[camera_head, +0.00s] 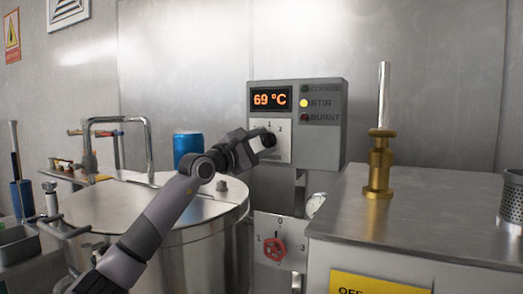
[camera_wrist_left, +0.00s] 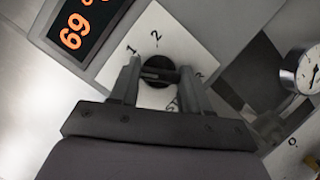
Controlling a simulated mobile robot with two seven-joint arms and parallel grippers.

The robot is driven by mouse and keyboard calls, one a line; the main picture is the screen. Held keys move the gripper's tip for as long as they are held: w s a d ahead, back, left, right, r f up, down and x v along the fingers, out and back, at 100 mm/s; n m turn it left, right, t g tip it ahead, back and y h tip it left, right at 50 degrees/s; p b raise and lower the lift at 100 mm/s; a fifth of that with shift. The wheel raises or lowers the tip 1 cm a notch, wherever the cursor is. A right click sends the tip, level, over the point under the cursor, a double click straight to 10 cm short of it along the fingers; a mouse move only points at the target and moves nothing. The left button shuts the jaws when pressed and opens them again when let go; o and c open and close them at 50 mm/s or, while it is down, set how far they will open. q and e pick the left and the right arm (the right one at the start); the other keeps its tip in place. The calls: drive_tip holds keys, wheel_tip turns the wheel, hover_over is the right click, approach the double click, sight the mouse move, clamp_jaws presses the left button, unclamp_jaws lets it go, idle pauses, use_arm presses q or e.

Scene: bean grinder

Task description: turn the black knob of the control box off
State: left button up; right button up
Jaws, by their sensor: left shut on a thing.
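The grey control box (camera_head: 320,150) is on the far side, with an orange display (camera_head: 271,99) reading 69 °C. Its black knob (camera_head: 268,140) sits on a white dial plate marked 1 and 2. My left gripper (camera_head: 261,141) reaches it from the left and is shut on the knob. In the left wrist view, the fingers (camera_wrist_left: 160,76) stand on either side of the round knob (camera_wrist_left: 158,67), gripping its ridge. The fingers hide part of the plate's lettering. The yellow STIR lamp (camera_head: 304,103) is lit. My right gripper is not in view.
A large steel kettle (camera_head: 190,235) stands below my left arm. A blue container (camera_head: 187,148) is behind it. A red valve knob (camera_head: 274,249) is below the box. A steel counter (camera_head: 440,215) with a brass piece (camera_head: 380,165) is at right.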

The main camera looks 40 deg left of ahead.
use_arm(q)
drive_tip(key=shift+f+n+t+y+b, duration=0.15)
drive_tip(key=shift+n+t+y+b, duration=0.25)
drive_tip(key=shift+n, duration=1.2)
drive_tip(key=shift+n+b, duration=0.3)
drive_tip(key=o, duration=1.1)
drive_tip(key=shift+y, duration=0.4)
drive_tip(key=shift+c, duration=0.2)
drive_tip(key=shift+s+f+b, duration=0.2)
drive_tip(key=shift+s+b, duration=0.15)
drive_tip(key=shift+s, duration=0.2)
drive_tip(key=b+v, duration=0.2)
drive_tip(key=v, duration=0.4)
drive_tip(key=shift+r, duration=0.1)
